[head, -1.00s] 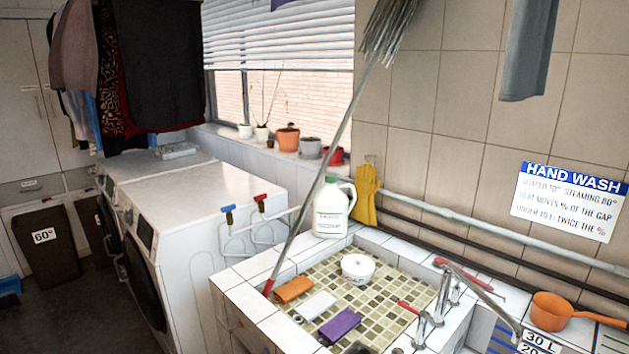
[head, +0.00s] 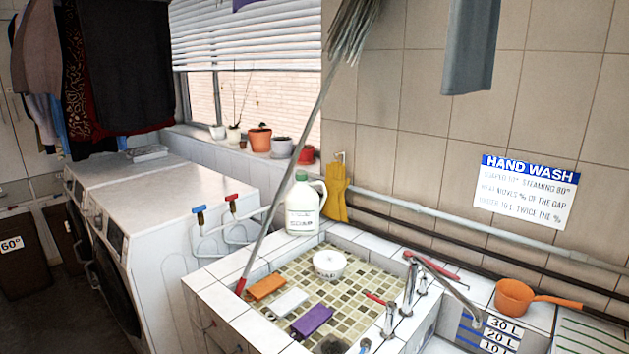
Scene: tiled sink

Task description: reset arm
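Neither of my arms nor grippers shows in the head view. The tiled sink (head: 215,293) stands at the lower middle, with a mosaic floor. In it lie an orange block (head: 266,287), a white block (head: 288,302) and a purple block (head: 312,321), with a white tub (head: 329,264) behind them. A white jug with a green cap (head: 303,207) stands at the sink's back left corner. A broom (head: 290,165) leans across the sink's left side, bristles up.
Two white washing machines (head: 170,205) stand left of the sink. Metal taps (head: 408,285) rise at the sink's right. An orange ladle (head: 515,297) rests further right. A yellow glove (head: 336,192) hangs on the wall. Dark floor lies at the lower left.

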